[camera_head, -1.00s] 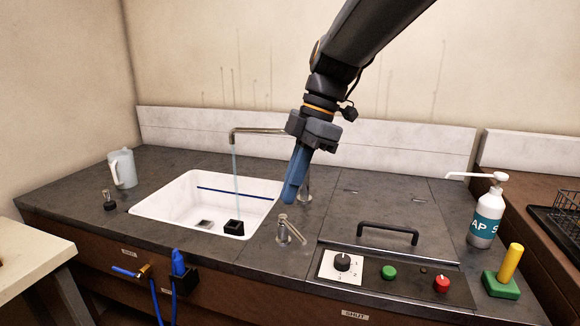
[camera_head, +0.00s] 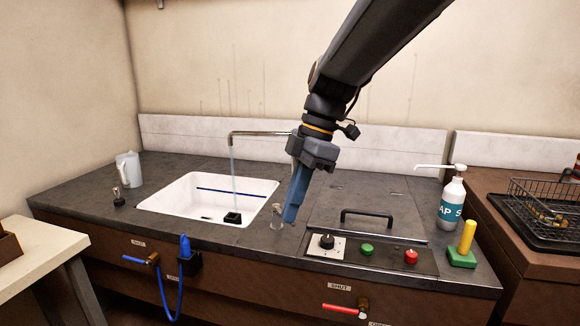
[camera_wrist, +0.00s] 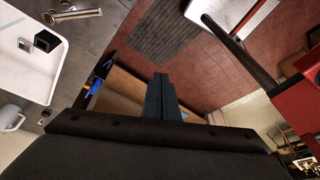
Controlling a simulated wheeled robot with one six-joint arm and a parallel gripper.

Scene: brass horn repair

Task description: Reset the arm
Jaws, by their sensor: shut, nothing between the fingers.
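My gripper (camera_head: 292,212) has blue-grey fingers pressed together with nothing between them. In the head view it hangs in front of the counter, close to the small metal tap (camera_head: 277,216) right of the sink. The wrist view also shows the closed fingers (camera_wrist: 162,95), pointing past the counter edge toward the floor. My arm comes in from the upper right and is bent at the wrist.
The white sink (camera_head: 172,201) has water running from the spout (camera_head: 258,133). Right of my gripper are the lidded panel's black handle (camera_head: 368,214), a dial (camera_head: 326,242), soap bottle (camera_head: 451,205), and wire rack (camera_head: 540,207). A jug (camera_head: 128,170) stands left.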

